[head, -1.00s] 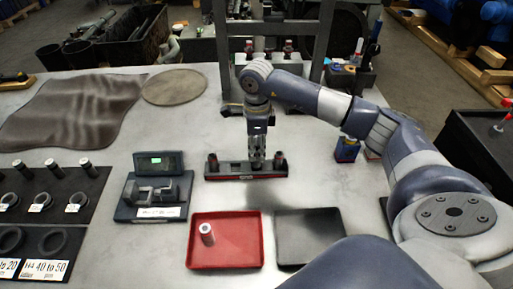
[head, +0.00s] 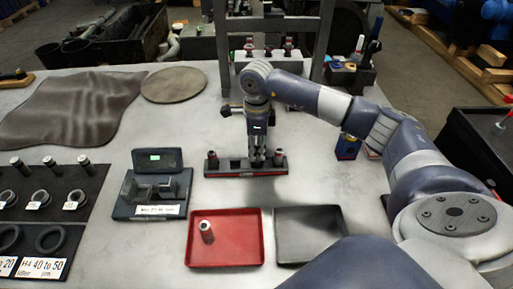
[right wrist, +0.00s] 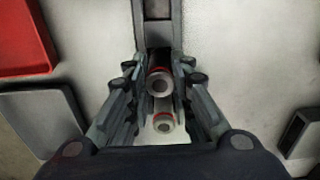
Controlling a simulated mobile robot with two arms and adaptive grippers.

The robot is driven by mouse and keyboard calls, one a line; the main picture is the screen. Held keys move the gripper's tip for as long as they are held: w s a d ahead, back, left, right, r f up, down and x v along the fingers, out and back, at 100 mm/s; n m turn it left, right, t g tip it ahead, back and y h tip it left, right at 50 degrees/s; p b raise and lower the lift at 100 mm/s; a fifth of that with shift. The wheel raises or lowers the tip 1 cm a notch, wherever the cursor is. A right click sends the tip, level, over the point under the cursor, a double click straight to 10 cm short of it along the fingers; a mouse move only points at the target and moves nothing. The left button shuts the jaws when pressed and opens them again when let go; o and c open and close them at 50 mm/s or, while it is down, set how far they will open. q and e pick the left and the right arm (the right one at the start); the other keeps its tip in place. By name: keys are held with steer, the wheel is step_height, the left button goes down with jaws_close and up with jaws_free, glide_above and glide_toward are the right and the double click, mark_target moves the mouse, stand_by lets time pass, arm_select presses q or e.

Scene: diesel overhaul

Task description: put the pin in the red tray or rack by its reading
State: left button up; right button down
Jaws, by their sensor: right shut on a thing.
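My right gripper (head: 257,160) is at the rack (head: 225,172), a dark bar with a red front edge. It is shut on a pin (right wrist: 159,84), a grey hollow cylinder with a red band, which shows between the fingers in the right wrist view. A second pin (right wrist: 164,122) shows just below it there. In the head view one pin (head: 213,159) stands at the rack's left end and another (head: 279,157) at its right end. The fingers hide whether the held pin is seated. The red tray (head: 240,259) holds one upright pin (head: 206,231). My left gripper is out of view.
A dark tray (head: 309,237) lies empty right of the red tray. The gauge (head: 152,190) with a small green display stands to the left. Rings and pins sit on a dark board (head: 55,205) at far left. A blue container (head: 347,147) stands near my right arm.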

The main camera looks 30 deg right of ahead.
steer(key=shift+f, duration=0.2)
steer(key=shift+f+b, duration=0.3)
steer(key=shift+b, duration=0.1)
steer(key=c, duration=0.9)
jaws_free()
steer(key=shift+c, duration=0.2)
steer(key=shift+r+p, duration=2.4)
steer(key=shift+r, duration=1.65)
